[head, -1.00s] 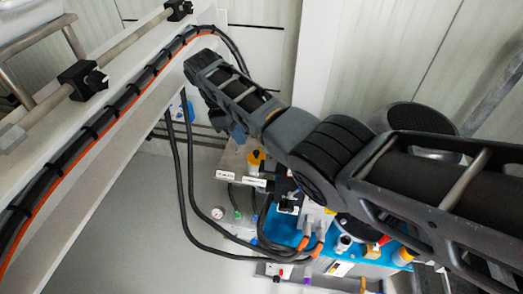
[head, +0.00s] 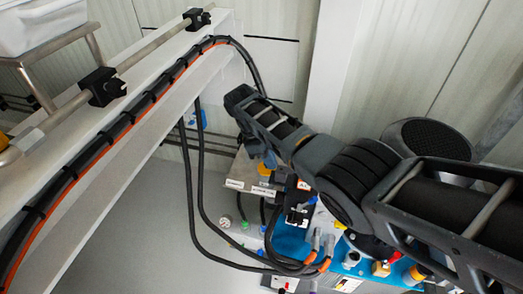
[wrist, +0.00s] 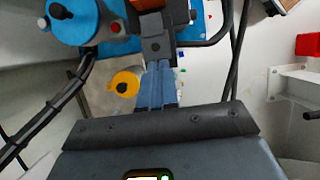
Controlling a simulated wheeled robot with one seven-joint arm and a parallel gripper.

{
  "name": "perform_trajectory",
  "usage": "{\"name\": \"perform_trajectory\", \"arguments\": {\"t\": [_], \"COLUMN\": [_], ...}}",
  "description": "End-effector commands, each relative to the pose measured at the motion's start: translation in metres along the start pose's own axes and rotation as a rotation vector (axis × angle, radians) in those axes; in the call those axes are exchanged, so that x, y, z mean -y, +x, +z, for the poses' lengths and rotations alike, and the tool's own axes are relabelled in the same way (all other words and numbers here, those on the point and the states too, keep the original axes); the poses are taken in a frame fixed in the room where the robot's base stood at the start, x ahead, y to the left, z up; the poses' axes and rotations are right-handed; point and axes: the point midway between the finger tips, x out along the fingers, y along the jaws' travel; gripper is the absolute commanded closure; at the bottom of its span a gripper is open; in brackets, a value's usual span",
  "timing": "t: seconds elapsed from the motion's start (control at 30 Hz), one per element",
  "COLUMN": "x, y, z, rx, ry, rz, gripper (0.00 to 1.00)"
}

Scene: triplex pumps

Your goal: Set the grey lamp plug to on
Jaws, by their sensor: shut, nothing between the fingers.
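I cannot single out the grey lamp plug for sure. Two grey cable ends with orange bands (head: 322,250) show at the blue pump unit in the head view, but whether either is the plug is unclear. My gripper (head: 270,160) points down over the labelled metal plate at the pump unit, its tips partly hidden by the arm. In the wrist view my gripper (wrist: 156,72) has its blue-grey fingers together and empty. A dark block (wrist: 154,30) lies just past the tips; contact cannot be told. A yellow ring with a black centre (wrist: 124,85) is left of the fingers.
A white beam (head: 110,150) with black and orange cables crosses the left. Black cables (head: 195,190) hang beside the pump unit. A blue cylinder (wrist: 75,20) stands upper left in the wrist view, and a red box (wrist: 308,44) at right. The grey floor at left is clear.

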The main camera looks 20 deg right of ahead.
Motion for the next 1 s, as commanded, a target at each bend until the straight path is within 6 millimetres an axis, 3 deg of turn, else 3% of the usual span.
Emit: {"name": "perform_trajectory", "arguments": {"t": [0.2, 0.73, 1.0], "x": [0.000, 0.000, 0.000], "y": [0.005, 0.007, 0.013], "z": [0.020, 0.026, 0.052], "rx": [-0.001, 0.000, 0.000], "ry": [0.001, 0.000, 0.002], "rz": [0.000, 0.000, -0.001], "gripper": [1.00, 1.00, 1.00]}}
